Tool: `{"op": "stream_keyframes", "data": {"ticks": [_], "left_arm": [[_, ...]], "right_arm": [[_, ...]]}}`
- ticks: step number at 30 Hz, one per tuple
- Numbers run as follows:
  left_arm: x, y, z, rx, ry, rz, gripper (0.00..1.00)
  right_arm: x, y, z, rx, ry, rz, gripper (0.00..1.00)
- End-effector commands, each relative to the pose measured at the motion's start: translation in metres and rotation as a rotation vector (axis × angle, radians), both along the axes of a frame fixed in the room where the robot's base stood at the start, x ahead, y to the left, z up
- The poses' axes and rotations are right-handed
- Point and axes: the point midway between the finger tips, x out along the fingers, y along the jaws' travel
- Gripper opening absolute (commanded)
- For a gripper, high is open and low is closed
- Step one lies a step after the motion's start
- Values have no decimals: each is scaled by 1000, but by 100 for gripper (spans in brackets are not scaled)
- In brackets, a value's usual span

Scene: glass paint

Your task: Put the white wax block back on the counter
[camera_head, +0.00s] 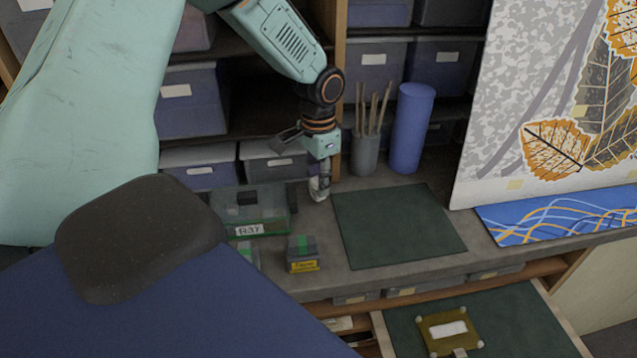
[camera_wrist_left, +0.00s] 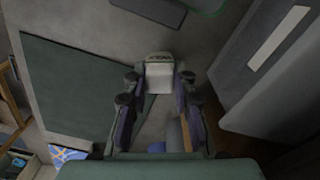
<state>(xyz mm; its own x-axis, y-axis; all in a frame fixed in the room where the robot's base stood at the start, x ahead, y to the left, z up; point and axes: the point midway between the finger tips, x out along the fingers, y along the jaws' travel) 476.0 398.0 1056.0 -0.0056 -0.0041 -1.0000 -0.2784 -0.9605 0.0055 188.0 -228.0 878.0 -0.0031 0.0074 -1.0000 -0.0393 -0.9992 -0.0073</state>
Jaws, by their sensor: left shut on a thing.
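My left gripper (camera_head: 319,184) points down over the back of the counter, between the green mat and the clear green-rimmed box. It is shut on the white wax block (camera_head: 323,194). In the left wrist view the block (camera_wrist_left: 160,77) sits between the fingertips of the left gripper (camera_wrist_left: 158,88), with the fingers on both its sides. The block is at or just above the grey counter (camera_head: 312,239); I cannot tell whether it touches. My right gripper is not in view.
The green mat (camera_head: 400,226) lies right of the gripper. A brush cup (camera_head: 364,153) and blue cylinder (camera_head: 411,128) stand behind. An open drawer (camera_head: 515,325) holds a yellowish frame (camera_head: 430,331).

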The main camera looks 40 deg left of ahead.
Motion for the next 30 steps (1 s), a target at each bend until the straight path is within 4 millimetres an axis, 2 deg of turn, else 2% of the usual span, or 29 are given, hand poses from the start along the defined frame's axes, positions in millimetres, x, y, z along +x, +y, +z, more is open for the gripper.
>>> {"op": "stream_keyframes", "data": {"ticks": [3, 14, 15, 22, 30], "left_arm": [[0, 1, -13, 0, 1, 0, 0], [1, 2, -17, 0, 1, 0, 0], [1, 2, -16, 0, 0, 0, 29], [1, 2, -16, 0, 0, 0, 48], [1, 2, -15, 0, 0, 0, 48]], "right_arm": [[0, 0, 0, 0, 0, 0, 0], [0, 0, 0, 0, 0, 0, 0], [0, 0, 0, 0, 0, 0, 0], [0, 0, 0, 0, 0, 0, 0], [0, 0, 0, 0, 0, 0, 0]]}}
